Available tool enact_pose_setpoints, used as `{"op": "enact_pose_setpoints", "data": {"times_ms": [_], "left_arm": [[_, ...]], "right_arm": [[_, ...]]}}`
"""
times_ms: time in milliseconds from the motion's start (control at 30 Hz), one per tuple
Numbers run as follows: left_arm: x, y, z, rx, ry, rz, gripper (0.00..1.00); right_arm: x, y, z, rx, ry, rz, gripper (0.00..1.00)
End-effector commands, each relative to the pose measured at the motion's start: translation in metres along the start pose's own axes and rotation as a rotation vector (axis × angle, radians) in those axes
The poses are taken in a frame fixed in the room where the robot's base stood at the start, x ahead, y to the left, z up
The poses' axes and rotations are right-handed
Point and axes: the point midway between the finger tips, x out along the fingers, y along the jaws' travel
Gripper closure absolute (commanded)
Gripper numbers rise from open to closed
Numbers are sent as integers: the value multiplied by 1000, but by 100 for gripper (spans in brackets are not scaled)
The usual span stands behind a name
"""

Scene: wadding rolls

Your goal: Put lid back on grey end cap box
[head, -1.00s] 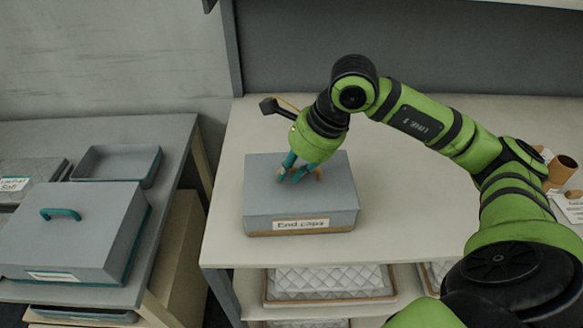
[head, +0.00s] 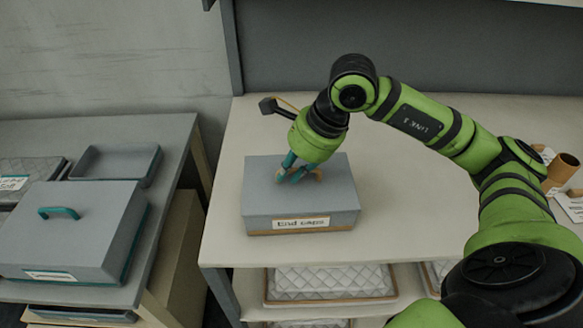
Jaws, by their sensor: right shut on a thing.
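The grey end cap box (head: 272,206), with an "End caps" label on its front, stands on the pale shelf top in the middle of the head view. Its grey lid covers the top, and a thin brown strip shows along the bottom edge at the front. My right gripper (head: 297,176) points down onto the middle of the lid and is shut there, on what seems to be the lid's brown handle. The fingers hide most of that handle. I cannot tell if the lid is fully seated. My left gripper is not in view.
A grey box with a teal handle (head: 75,235) and an open grey tray (head: 115,165) stand on the grey table at left. Brown tubes (head: 562,170) and paper labels lie at the far right. Quilted wadding (head: 330,281) fills the shelf below. The shelf top behind the box is clear.

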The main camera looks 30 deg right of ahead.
Motion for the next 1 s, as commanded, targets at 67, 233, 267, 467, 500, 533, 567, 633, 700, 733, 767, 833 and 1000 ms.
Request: {"op": "enact_pose_setpoints", "data": {"times_ms": [67, 233, 267, 467, 500, 533, 567, 633, 700, 733, 767, 833, 1000], "left_arm": [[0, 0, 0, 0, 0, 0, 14], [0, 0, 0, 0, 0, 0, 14], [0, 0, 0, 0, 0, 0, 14], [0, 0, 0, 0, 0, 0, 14], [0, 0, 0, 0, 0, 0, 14], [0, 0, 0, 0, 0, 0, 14], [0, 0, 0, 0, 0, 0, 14], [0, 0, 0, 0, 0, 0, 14], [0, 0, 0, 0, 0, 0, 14], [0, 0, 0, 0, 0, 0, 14], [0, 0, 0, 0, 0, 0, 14], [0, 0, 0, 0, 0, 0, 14], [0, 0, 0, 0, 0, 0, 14]], "right_arm": [[1, 1, 0, -1, 1, 3, 100], [1, 1, 0, -1, 1, 3, 100], [1, 1, 0, -1, 1, 3, 100], [0, 1, 0, -1, 0, 2, 54], [0, 1, 0, -1, 0, 2, 54], [0, 0, 0, -1, 0, 2, 54], [0, 0, 0, -1, 0, 1, 54], [0, 0, 0, -1, 0, 1, 54], [0, 0, 0, -1, 0, 1, 42], [0, 0, 0, -1, 0, 1, 36], [0, 0, 0, -1, 0, 1, 30], [0, 0, 0, -1, 0, 1, 30], [0, 0, 0, -1, 0, 0, 30]]}}
